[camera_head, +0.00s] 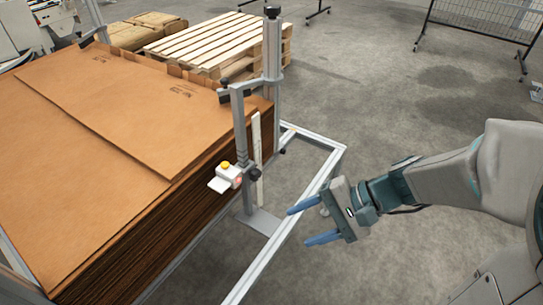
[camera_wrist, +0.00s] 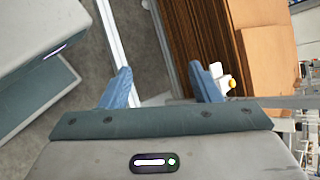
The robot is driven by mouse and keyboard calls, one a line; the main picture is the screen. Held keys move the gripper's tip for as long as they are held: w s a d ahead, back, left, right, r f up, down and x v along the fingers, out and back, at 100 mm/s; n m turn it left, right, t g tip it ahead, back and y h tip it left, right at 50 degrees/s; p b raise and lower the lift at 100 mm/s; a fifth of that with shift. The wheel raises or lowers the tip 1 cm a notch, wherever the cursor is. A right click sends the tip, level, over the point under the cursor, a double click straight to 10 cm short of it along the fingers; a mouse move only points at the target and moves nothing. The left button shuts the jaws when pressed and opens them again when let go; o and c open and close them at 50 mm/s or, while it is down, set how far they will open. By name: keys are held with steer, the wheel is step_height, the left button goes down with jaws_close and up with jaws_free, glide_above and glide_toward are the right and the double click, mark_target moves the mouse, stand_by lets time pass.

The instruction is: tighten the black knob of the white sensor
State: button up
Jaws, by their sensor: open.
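The white sensor (camera_head: 231,173) with a yellow button on top is mounted on a grey upright bracket (camera_head: 239,120) beside the cardboard stack. A small dark knob (camera_head: 255,174) shows on the bracket just right of the sensor; I cannot tell for sure that it is the sensor's own. My gripper (camera_head: 299,226) has its two blue fingers apart and empty. It is to the right of the sensor and lower in the picture, pointing left, clear of it. In the wrist view the white sensor (camera_wrist: 218,72) is partly hidden behind the right finger; no black knob can be made out there.
A tall stack of brown cardboard sheets (camera_head: 90,130) fills the left. A grey metal frame rail (camera_head: 290,225) runs along the floor between the stack and my arm. Other dark knobs (camera_head: 283,151) stick out from the posts. Wooden pallets (camera_head: 220,48) stand behind. Floor on the right is open.

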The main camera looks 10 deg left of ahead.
steer(key=w+a+f+m+t+y+b, duration=0.3)
steer(key=w+f+m+y+b, duration=0.2)
steer(key=w+f+b, duration=0.15)
steer(key=m+t+y+b, duration=0.1)
steer(key=m+t+b, duration=0.25)
steer(key=t, duration=0.25)
glide_toward(258, 177)
steer(key=shift+m, duration=0.35)
steer(key=b+x, duration=0.1)
steer(key=x, duration=0.8)
steer(key=shift+a+r, duration=0.1)
steer(key=shift+r, duration=0.1)
steer(key=c, duration=1)
